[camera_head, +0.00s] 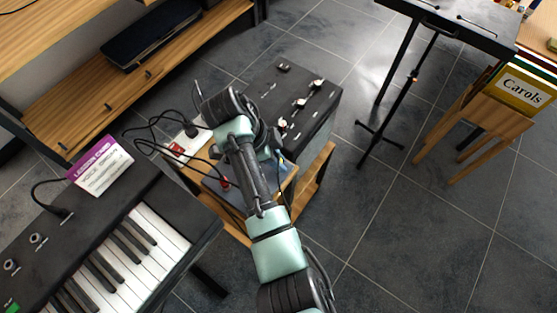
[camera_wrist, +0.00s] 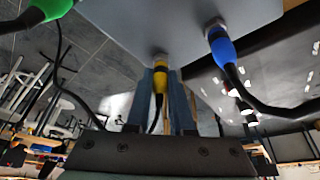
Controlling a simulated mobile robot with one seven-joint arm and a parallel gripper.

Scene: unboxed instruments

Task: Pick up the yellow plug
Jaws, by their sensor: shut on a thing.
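The yellow plug (camera_wrist: 159,80) stands upright in the middle of the wrist view, with a dark cable hanging below it. Its upper end meets a metal socket on the edge of a grey box (camera_wrist: 185,22); I cannot tell how deep it sits. My gripper (camera_wrist: 161,88) has one finger on each side of the plug and is shut on it. A blue plug (camera_wrist: 221,46) is in the same box to the right, and a green plug (camera_wrist: 48,8) is at the upper left. In the head view my arm hides the yellow plug and the fingers.
A dark box with knobs (camera_head: 303,100) stands behind my wrist on a wooden stand (camera_head: 318,178). A keyboard (camera_head: 130,245) is at the lower left, with loose black cables near it. A music stand (camera_head: 460,25) and a Carols book (camera_head: 523,91) are at the right. Open floor lies between.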

